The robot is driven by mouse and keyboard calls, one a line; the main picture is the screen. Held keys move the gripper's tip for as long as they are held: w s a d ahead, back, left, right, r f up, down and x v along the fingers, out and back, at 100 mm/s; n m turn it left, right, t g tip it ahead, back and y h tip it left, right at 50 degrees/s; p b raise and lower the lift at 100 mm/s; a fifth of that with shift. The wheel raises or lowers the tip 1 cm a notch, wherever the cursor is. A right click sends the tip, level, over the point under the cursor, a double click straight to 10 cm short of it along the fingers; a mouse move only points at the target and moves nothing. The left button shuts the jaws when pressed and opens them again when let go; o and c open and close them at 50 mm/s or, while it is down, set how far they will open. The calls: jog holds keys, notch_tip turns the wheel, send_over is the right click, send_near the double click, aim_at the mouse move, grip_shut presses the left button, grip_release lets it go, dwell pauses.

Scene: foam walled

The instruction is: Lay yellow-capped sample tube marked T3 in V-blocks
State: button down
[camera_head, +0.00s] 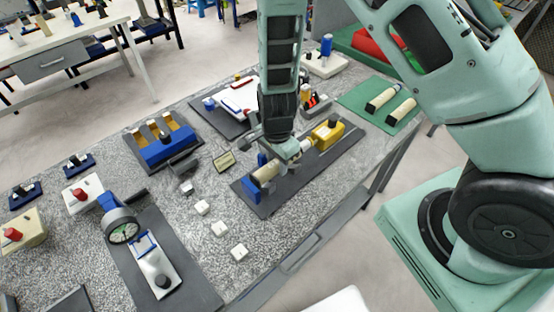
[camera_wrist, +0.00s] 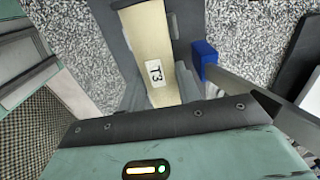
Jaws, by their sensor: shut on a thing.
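The tube marked T3 (camera_wrist: 155,72) is a tan cylinder with a white label in the wrist view. Its tan end also shows in the head view (camera_head: 266,173), just left of my gripper (camera_head: 289,149). My gripper is shut on the tube, low over a dark mat (camera_head: 292,187). A blue block (camera_head: 250,191) stands at the tube's left end, and a blue piece shows beside the tube in the wrist view (camera_wrist: 205,60).
A green mat (camera_head: 377,105) with two tan-and-black cylinders lies at right. A blue fixture (camera_head: 168,150) stands left of the dark mat, and a round dial gauge (camera_head: 123,229) at front left. Small white blocks (camera_head: 219,228) lie in front. Bare speckled bench lies between.

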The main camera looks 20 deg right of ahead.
aim_at(277, 161)
jog(key=shift+f, duration=0.45)
jog(key=shift+f+b, duration=0.65)
jog(key=shift+f, duration=0.05)
jog(key=c, duration=0.9)
grip_release()
notch_tip(277, 161, up, 18)
jog(key=f, duration=0.1)
jog(key=s+a+r+n+b, duration=0.1)
jog(key=s+a+r+n, duration=0.1)
jog(key=s+n, duration=0.8)
jog(key=s+a+r+n+b, duration=0.2)
jog(key=s+a+r+n, duration=0.1)
jog(key=s+n, duration=0.7)
jog(key=shift+a+r+n+y, duration=0.3)
jog(key=shift+a+n, duration=0.35)
jog(key=shift+n, duration=0.45)
